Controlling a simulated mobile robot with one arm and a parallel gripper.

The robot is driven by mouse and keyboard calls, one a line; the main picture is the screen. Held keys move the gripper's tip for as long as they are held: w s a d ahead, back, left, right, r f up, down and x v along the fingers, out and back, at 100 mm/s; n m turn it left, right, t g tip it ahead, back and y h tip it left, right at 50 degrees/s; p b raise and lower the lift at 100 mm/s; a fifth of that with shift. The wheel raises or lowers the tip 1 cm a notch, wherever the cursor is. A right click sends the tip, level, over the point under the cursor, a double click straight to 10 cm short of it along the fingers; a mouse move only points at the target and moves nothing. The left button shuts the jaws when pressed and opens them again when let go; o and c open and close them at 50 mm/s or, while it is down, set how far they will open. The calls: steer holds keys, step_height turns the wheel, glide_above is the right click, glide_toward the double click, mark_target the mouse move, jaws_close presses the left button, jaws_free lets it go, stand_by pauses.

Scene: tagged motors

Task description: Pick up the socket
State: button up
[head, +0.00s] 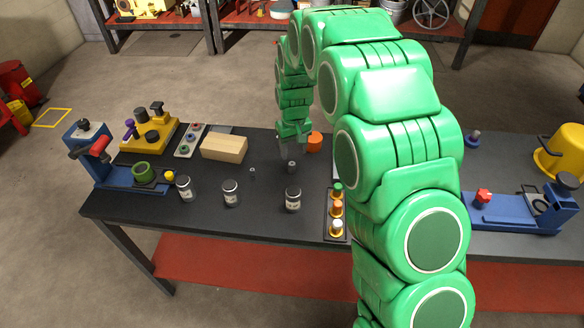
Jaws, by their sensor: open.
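A small dark grey cylinder (291,167), which looks like the socket, stands on the black workbench (270,188) near its middle. A smaller dark piece (252,172) stands a little to its left; I cannot tell exactly what it is. My gripper (290,148) is at the end of my green arm, just behind and above the grey cylinder in the picture. It is open and looks empty. The fingertips are small and partly blurred, so the exact gap to the cylinder cannot be told.
Labelled jars (293,199) stand along the front. A wooden block (223,148) lies left and an orange piece (314,142) stands right of my gripper. A tray of coloured-topped pieces (337,212) is at front right. Blue vises (128,177) stand at both ends.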

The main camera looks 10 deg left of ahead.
mark_target(292, 164)
steer(key=shift+s+a+f, duration=0.1)
steer(key=shift+s+f, duration=0.05)
steer(key=shift+f, duration=0.9)
steer(key=shift+s+a+f, duration=0.1)
steer(key=shift+s+f, duration=0.1)
steer(key=shift+f, duration=0.9)
steer(key=shift+s+f, duration=0.15)
steer(key=shift+f, duration=0.9)
steer(key=shift+c, duration=0.3)
jaws_close()
